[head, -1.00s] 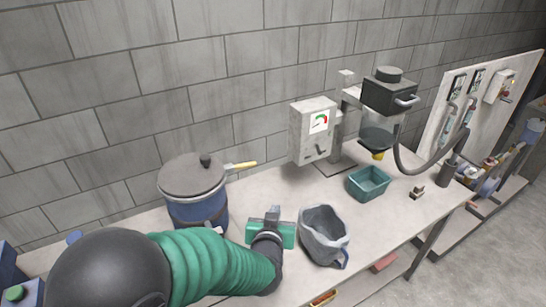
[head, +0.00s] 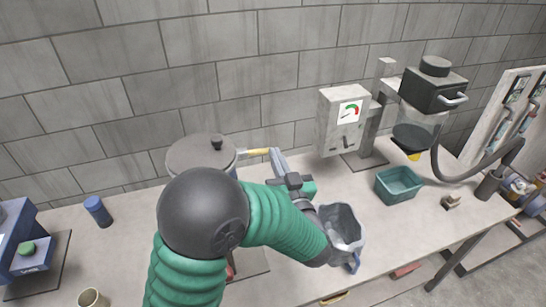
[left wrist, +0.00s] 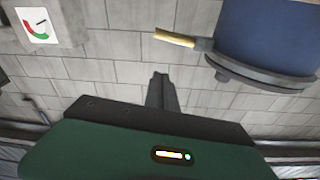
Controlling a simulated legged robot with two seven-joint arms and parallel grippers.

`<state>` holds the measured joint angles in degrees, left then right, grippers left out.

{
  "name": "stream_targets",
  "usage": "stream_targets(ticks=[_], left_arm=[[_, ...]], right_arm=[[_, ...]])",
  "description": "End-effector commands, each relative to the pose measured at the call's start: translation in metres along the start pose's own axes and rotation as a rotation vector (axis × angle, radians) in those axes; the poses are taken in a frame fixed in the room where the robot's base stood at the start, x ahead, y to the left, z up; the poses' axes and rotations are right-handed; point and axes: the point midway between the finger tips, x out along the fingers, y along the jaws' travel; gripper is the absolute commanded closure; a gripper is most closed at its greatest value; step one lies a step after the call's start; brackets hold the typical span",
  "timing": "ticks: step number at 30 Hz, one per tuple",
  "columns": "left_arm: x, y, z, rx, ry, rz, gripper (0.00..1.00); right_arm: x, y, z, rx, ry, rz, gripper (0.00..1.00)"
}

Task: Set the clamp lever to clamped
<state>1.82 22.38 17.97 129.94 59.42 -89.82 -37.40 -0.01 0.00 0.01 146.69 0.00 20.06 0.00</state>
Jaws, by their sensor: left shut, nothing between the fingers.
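A grey box with a red-green dial (head: 347,110) stands at the wall, with a small dark lever (head: 346,142) low on its front. The black head (head: 433,90) of the machine beside it has a pale handle (head: 453,99). I cannot tell for certain which one is the clamp lever. My left gripper (head: 278,156) is shut and empty, left of the dial box and apart from it, near the pot's yellow handle in the picture. Its shut fingers show in the left wrist view (left wrist: 161,84), with the dial at upper left. My right gripper is out of view.
A lidded blue pot (head: 200,153) stands behind my left arm, its yellow handle (head: 257,152) sticking out. A grey mesh bag (head: 343,222) and a teal bin (head: 398,184) stand on the bench. A hose (head: 470,178) hangs at right. Bare bench lies at left (head: 120,240).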

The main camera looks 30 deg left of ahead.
Motion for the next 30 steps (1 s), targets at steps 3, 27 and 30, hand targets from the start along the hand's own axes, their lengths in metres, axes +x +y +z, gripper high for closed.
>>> stream_targets(ticks=[3,27,30], left_arm=[[0.028,-0.003,-0.002,0.000,-0.001,-0.006,1.00],[0.062,-0.002,0.037,-0.002,0.000,-0.001,1.00],[0.062,-0.002,0.037,-0.001,0.000,-0.001,1.00]], right_arm=[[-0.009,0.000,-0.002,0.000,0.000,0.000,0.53],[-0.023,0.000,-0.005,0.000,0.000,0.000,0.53],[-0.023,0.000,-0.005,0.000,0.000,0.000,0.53]])
